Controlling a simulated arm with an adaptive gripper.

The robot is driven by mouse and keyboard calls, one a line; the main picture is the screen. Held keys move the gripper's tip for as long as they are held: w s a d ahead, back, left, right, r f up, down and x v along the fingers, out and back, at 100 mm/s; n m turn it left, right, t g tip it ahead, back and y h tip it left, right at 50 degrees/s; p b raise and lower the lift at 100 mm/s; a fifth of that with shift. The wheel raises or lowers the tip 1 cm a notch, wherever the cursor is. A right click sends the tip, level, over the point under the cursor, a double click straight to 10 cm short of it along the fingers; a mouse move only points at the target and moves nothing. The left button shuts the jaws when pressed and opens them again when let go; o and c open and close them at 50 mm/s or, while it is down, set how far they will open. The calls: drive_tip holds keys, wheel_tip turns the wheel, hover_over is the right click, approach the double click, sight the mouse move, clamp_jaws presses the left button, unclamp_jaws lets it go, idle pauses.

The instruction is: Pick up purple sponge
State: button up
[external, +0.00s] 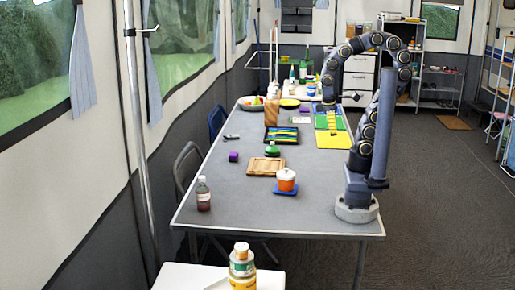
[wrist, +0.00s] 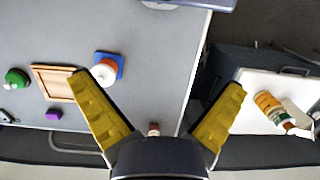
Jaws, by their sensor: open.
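The purple sponge (external: 233,156) is a small purple block. It lies on the grey table, left of the wooden tray in the external view. In the wrist view the small purple block (wrist: 53,114) lies low on the left, outside my left-hand finger and apart from it. My gripper (wrist: 158,82) has two yellow ridged fingers spread wide, with nothing held between them. In the external view my arm arches over the table toward its far part, and the fingers are hard to make out there.
Several coloured boards and containers crowd the far end. Bare table surrounds the sponge.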

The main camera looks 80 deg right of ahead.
drive_tip(key=shift+w, duration=0.1)
drive_tip(key=w+d+m+t+y, duration=0.1)
drive_tip(key=w+m+t+y, duration=0.1)
drive_tip(key=w+m, duration=0.95)
drive_tip(key=w+d+f+m+t+y, duration=0.1)
drive_tip(key=w+d+f+m, duration=0.15)
drive_tip(key=w+d, duration=0.45)
drive_tip(key=w+d+f+m+t, duration=0.2)
drive_tip(key=w+m, duration=0.2)
drive_tip(key=w, duration=0.8)
drive_tip(key=m+t+h, duration=0.3)
drive_tip(key=m+h, duration=0.1)
drive_tip(key=m, duration=1.6)
approach(234, 154)
drive_tip(key=f, duration=0.1)
drive_tip(key=d+f, duration=0.1)
drive_tip(key=f, duration=0.1)
drive_tip(key=shift+w+f, duration=0.1)
drive_tip(key=shift+w, duration=0.05)
drive_tip(key=shift+x, duration=1.05)
drive_tip(key=shift+w+f, duration=0.45)
drive_tip(key=shift+w, duration=0.2)
drive_tip(key=shift+w+f, duration=0.45)
drive_tip(key=shift+w, duration=0.2)
drive_tip(key=shift+x, duration=1.3)
